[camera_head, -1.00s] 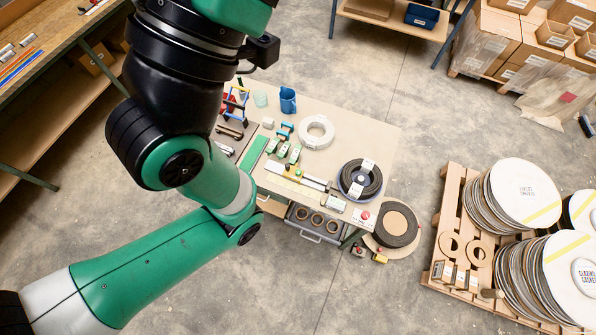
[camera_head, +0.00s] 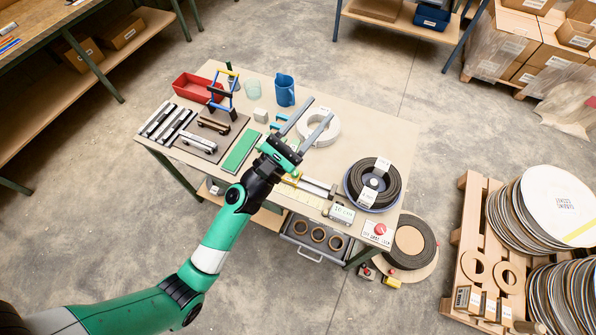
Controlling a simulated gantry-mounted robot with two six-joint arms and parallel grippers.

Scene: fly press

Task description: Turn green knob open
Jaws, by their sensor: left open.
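My left gripper (camera_head: 321,107) reaches in from the lower left over the middle of the work table (camera_head: 375,138). Its two long grey fingers are parallel and apart, with nothing visibly held between them. They point up and right, and in the picture overlap a white ring roll (camera_head: 324,129). I cannot clearly make out a green knob. Small green-topped items on the table are mostly hidden behind the gripper. A yellow and silver bar-like device (camera_head: 318,186) lies just below the gripper, partly covered by it. My right gripper is out of view.
On the table are a red bin (camera_head: 190,88), blue jug (camera_head: 285,90), green strip (camera_head: 240,151), black coil (camera_head: 374,184) and a box with a red button (camera_head: 378,230). A pallet (camera_head: 464,232) with stacked discs stands right.

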